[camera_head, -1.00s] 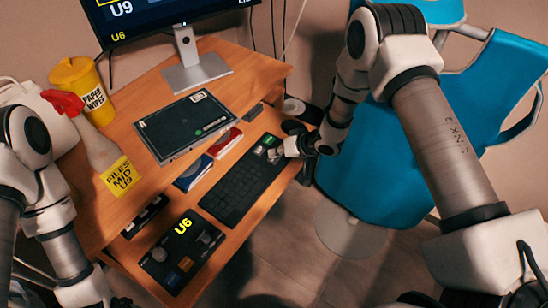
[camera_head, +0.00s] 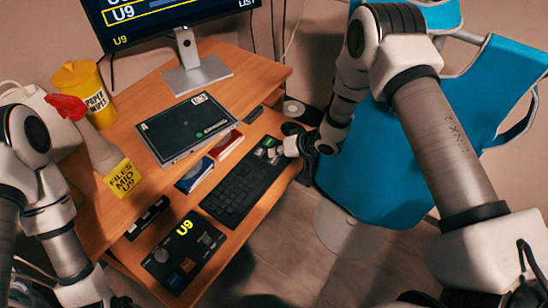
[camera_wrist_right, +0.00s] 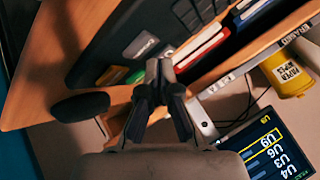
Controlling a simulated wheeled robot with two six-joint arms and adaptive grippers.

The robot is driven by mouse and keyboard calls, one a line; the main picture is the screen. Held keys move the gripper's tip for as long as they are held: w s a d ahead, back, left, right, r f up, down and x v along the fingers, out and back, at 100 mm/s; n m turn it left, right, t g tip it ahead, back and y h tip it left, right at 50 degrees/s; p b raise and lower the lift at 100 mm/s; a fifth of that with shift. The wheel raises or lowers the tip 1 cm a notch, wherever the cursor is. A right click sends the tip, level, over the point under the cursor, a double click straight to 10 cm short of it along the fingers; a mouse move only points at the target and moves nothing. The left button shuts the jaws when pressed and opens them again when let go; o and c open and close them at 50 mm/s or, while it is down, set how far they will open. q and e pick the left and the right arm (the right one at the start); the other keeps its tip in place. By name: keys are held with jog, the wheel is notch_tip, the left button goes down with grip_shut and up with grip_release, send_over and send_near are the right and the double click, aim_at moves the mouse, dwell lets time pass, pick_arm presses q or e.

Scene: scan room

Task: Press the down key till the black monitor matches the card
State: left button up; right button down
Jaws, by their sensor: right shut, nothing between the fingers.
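The black monitor (camera_head: 150,24) stands at the top, cut by the frame. It shows a yellow-boxed U9 and a small yellow U9 at lower left. The wrist view shows its list with U9 boxed (camera_wrist_right: 262,142). The yellow card (camera_head: 121,179) reads FILES MID U9. The black keyboard (camera_head: 232,199) lies on the lower shelf, with a green key near its far end. My right gripper (camera_head: 281,148) is at that end; its shut, empty fingers show in the wrist view (camera_wrist_right: 159,68). Contact with a key is unclear. My left gripper (camera_head: 121,302) is small and cut off at the bottom.
A black panel (camera_head: 166,254) with knobs shows a yellow U9. A dark tablet-like device (camera_head: 180,130) lies on the desk above red and blue items. A yellow wipes tub (camera_head: 84,88) and a red-topped spray bottle (camera_head: 68,106) stand left. A blue chair (camera_head: 385,165) is right.

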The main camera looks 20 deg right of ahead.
notch_tip(320, 180, up, 5)
jog(key=p, duration=0.4)
jog(key=shift+p, duration=0.3)
jog(key=shift+f, duration=0.15)
dwell(0.5)
jog(key=g, duration=0.1)
send_over(278, 174)
notch_tip(278, 174, down, 4)
jog(key=shift+r+m, duration=0.15)
jog(key=shift+m, duration=0.15)
jog(key=s+d+f+m+g+h, duration=0.15)
jog(key=s+f, duration=0.35)
jog(key=s, duration=0.8)
jog(key=s+d+n+g+h, duration=0.1)
jog(key=s+d+g+h, duration=0.1)
jog(key=s, duration=0.6)
jog(key=s+d+n+g+h, duration=0.1)
jog(key=s+d+g+h, duration=0.1)
jog(key=s, duration=0.7)
jog(key=shift+s+d+r+h, duration=0.15)
jog(key=shift+d+r+h, duration=0.3)
jog(key=shift+d, duration=0.65)
